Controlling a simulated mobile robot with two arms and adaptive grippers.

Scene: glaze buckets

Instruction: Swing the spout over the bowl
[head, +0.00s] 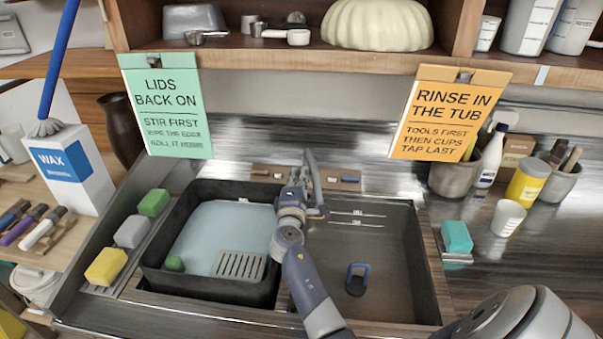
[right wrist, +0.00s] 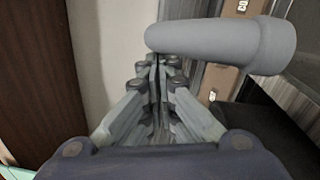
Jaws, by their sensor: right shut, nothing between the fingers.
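The grey spout (head: 314,181) shows in the head view near the divider between the two sink bowls, its front end over the back left of the right bowl (head: 400,290). The left bowl holds a black tub (head: 155,255) with pale water. My right gripper (head: 301,174) is at the left side of the spout, shut and empty. In the right wrist view the spout (right wrist: 215,42) is a thick grey tube crossing just past the shut fingertips (right wrist: 157,62). I cannot tell whether they touch it. My left gripper is not in view.
A blue-handled plug (head: 357,279) lies in the right bowl. A grey slotted piece (head: 240,265) and a green sponge (head: 174,263) are in the tub. Sponges (head: 131,231) line the left edge. A teal block (head: 456,237) sits right of the sink. Signs hang from the shelf above.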

